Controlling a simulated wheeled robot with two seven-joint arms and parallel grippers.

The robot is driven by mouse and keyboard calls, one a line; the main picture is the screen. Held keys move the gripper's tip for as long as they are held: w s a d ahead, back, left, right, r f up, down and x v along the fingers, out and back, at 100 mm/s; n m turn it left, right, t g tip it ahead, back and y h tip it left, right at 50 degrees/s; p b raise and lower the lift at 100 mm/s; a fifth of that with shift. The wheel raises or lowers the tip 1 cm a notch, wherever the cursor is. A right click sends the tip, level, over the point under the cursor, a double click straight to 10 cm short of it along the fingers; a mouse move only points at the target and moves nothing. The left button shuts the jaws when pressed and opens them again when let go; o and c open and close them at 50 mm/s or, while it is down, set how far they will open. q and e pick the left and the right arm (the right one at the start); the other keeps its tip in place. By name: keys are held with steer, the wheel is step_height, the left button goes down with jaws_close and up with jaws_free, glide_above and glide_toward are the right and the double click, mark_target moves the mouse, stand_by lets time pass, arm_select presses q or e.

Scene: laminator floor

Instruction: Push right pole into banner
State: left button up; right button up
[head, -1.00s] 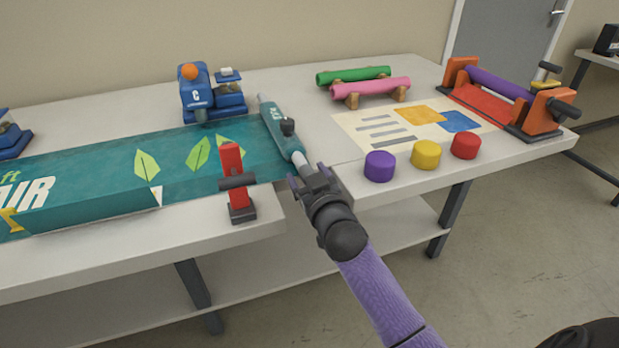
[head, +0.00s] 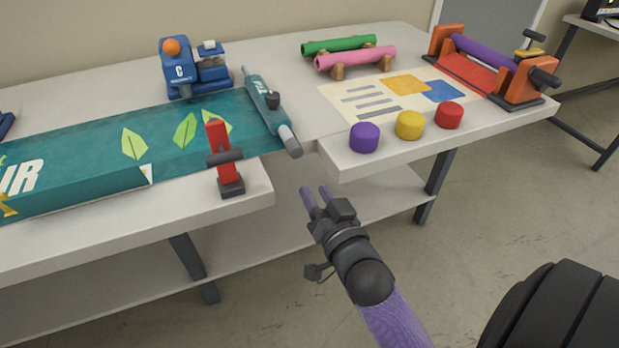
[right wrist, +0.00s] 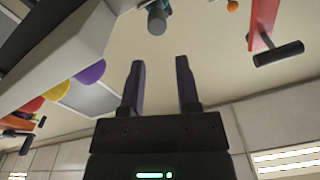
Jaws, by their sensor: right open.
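The teal banner (head: 70,165) lies along the left and middle of the table, with green leaves and white lettering. A teal sleeve (head: 262,98) with a dark knob runs along its right end. The grey end of the right pole (head: 288,140) sticks out of the sleeve's near end, over the table edge; it also shows in the right wrist view (right wrist: 157,20). My right gripper (head: 315,190) is open and empty, below and nearer than the pole end, apart from it. The wrist view shows a gap between its fingers (right wrist: 158,75). My left gripper is not in view.
A red clamp (head: 217,150) stands at the near edge left of the pole. Purple (head: 364,137), yellow (head: 410,125) and red (head: 449,115) round pieces stand to the right. A notch in the table edge lies below the pole end. A blue device (head: 180,72) stands behind.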

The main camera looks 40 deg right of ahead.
steer(key=s+m+b, duration=0.1)
steer(key=m, duration=0.3)
steer(key=s+f+m+b, duration=0.1)
steer(key=s+m, duration=0.1)
steer(key=m, duration=0.3)
steer(key=s+a+m+b, duration=0.1)
steer(key=s+m, duration=0.1)
steer(key=m, duration=0.2)
steer(key=shift+s+f+t+h, duration=0.15)
steer(key=shift+f+t+h, duration=0.15)
jaws_close()
steer(key=m+b, duration=0.1)
steer(key=b, duration=0.3)
glide_toward(297, 154)
steer(key=x, duration=0.7)
steer(key=shift+f, duration=0.25)
steer(key=shift+w+r, duration=0.15)
steer(key=shift+w, duration=0.1)
steer(key=x, duration=0.4)
steer(key=shift+d, duration=0.1)
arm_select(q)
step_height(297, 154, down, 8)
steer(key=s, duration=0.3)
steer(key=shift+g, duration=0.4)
arm_select(e)
steer(key=shift+r, duration=0.1)
